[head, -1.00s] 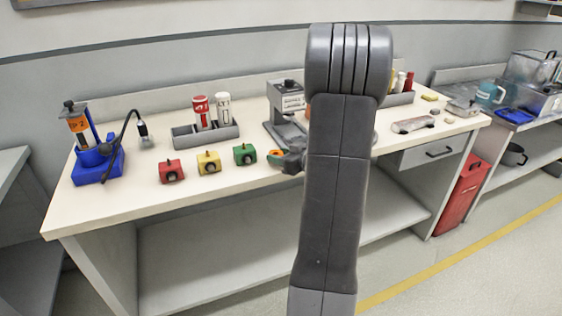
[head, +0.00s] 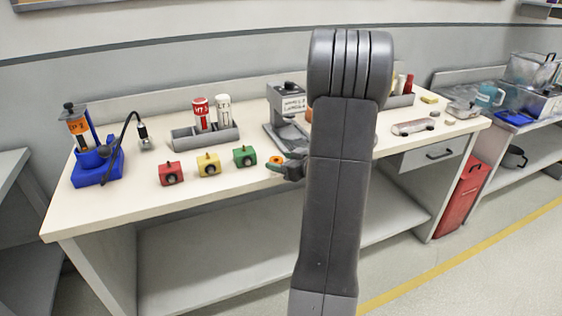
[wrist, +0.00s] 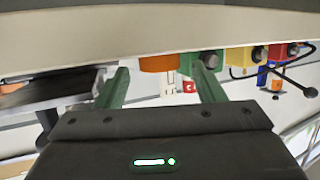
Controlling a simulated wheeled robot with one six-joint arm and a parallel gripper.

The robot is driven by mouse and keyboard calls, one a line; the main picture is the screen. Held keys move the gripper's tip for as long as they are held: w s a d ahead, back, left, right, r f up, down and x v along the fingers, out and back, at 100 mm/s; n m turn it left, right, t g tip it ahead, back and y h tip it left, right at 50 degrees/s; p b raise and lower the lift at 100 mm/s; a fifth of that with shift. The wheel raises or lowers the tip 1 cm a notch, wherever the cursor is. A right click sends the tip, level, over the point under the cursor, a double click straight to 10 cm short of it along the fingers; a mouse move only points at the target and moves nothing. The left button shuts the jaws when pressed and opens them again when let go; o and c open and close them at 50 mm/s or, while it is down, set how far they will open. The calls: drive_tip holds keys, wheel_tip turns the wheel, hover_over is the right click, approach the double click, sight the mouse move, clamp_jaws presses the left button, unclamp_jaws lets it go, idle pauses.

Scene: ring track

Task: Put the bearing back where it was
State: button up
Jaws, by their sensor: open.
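My gripper (head: 287,169) is at the front of the bench, partly behind my arm, beside a small orange piece (head: 276,160). In the wrist view my gripper (wrist: 160,78) is open, with its two green fingers apart and the orange piece (wrist: 160,62) showing between and beyond them. I cannot tell whether they touch it. A red block (head: 171,173), a yellow block (head: 208,164) and a green block (head: 245,155) stand in a row to the left, each with a grey round part in front. I cannot tell which part is the bearing.
A grey press (head: 286,112) stands behind the gripper. A grey tray (head: 206,137) holds a red-and-white can and a white can. A blue pump-like device (head: 92,155) is at the left end. The bench's front edge (head: 180,204) is close to the blocks.

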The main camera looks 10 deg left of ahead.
drive_tip(key=p+v, duration=0.1)
drive_tip(key=v, duration=1)
drive_tip(key=shift+r, duration=0.15)
drive_tip(key=x, duration=0.6)
drive_tip(key=b+x, duration=0.1)
drive_tip(key=x, duration=0.5)
drive_tip(key=shift+f, duration=0.2)
drive_tip(key=shift+d+r, duration=0.1)
drive_tip(key=shift+s+d, duration=0.1)
